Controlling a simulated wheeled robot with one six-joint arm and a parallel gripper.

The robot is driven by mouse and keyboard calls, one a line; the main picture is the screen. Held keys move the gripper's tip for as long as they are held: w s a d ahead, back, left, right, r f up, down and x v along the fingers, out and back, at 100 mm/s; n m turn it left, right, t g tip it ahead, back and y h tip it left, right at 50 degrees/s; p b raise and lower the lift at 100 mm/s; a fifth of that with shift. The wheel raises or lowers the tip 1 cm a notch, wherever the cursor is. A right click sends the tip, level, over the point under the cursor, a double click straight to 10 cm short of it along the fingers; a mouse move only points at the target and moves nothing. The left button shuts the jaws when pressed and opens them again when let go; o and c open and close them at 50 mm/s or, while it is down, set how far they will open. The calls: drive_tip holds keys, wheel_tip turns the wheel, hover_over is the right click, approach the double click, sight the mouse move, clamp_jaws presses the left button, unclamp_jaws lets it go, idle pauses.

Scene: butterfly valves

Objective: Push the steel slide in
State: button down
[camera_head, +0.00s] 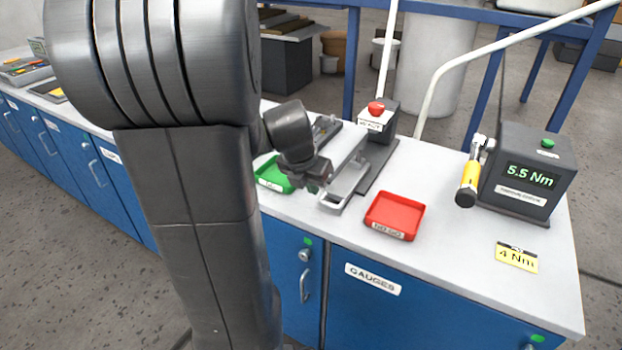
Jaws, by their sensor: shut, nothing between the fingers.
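The steel slide (350,181) is a flat grey metal piece with a looped handle at its front end. It lies along a dark fixture base (379,165) on the white bench, its handle end sticking out toward the bench's front edge. A dark box with a red button (376,108) stands at the fixture's back end. My gripper (316,187) is shut and empty, just left of the slide's handle. I cannot tell whether it touches the handle. My arm covers much of the left side of the view.
A green tray (272,178) sits left of the gripper, partly hidden by my arm. A red tray (395,215) sits right of the slide. A torque tester (526,172) reading 5.5 Nm, a yellow-handled wrench (470,180) and a 4 Nm card (516,257) are further right.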

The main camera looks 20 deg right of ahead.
sight(326, 195)
drive_tip(key=x, duration=0.5)
drive_tip(key=shift+f+b, duration=0.3)
drive_tip(key=shift+w+d+f+p, duration=0.1)
drive_tip(key=shift+w+d+p, duration=0.25)
drive_tip(key=shift+w+d, duration=1.05)
drive_tip(key=shift+d, duration=0.25)
